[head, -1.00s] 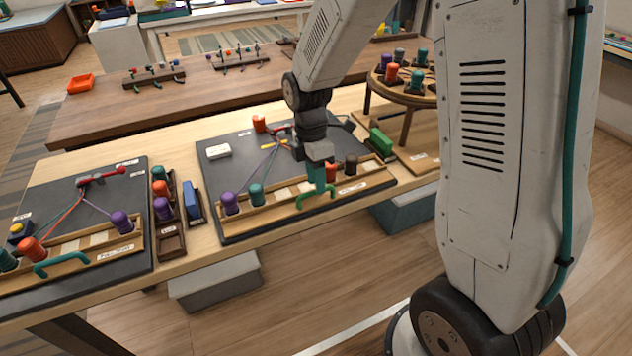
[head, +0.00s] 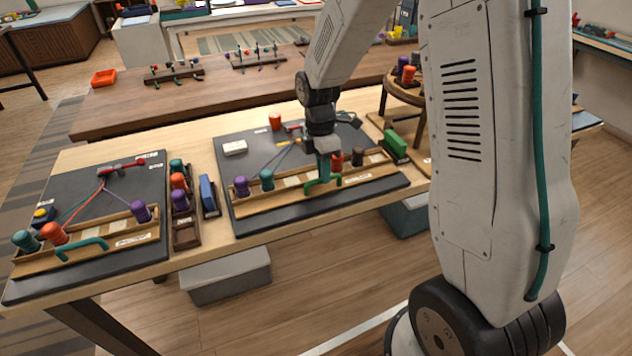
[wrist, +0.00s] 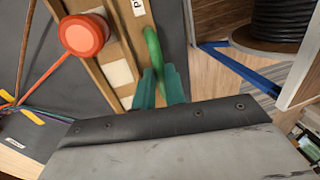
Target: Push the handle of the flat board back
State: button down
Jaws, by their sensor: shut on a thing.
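My gripper (head: 323,178) points down at the right-hand work mat (head: 290,215) and is shut on a green arched handle (head: 309,188). The handle is fixed to the front of a long wooden rail (head: 375,172) lying across that mat. In the wrist view, the green fingertips (wrist: 159,88) close around the handle (wrist: 153,48), beside the wooden rail (wrist: 104,58). Purple (head: 241,186), teal (head: 267,179), orange and brown spools stand along the rail. Thin cords run back from it to a small clamp. The gripper hides part of the handle and cords.
A second mat at left has a similar rail and green handle (head: 80,249). Between the mats are a spool rack (head: 186,232) and a blue block (head: 207,194). A green block (head: 396,146) and round stool (head: 402,92) stand right.

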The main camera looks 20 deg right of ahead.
jog(key=shift+w+r, duration=0.1)
jog(key=shift+w, duration=0.45)
jog(key=c, duration=1.5)
grip_release()
jog(key=shift+w, duration=0.1)
jog(key=shift+o, duration=0.2)
notch_tip(320, 180, up, 8)
jog(key=w, duration=0.1)
jog(key=shift+w+f, duration=0.2)
jog(key=shift+d, duration=0.1)
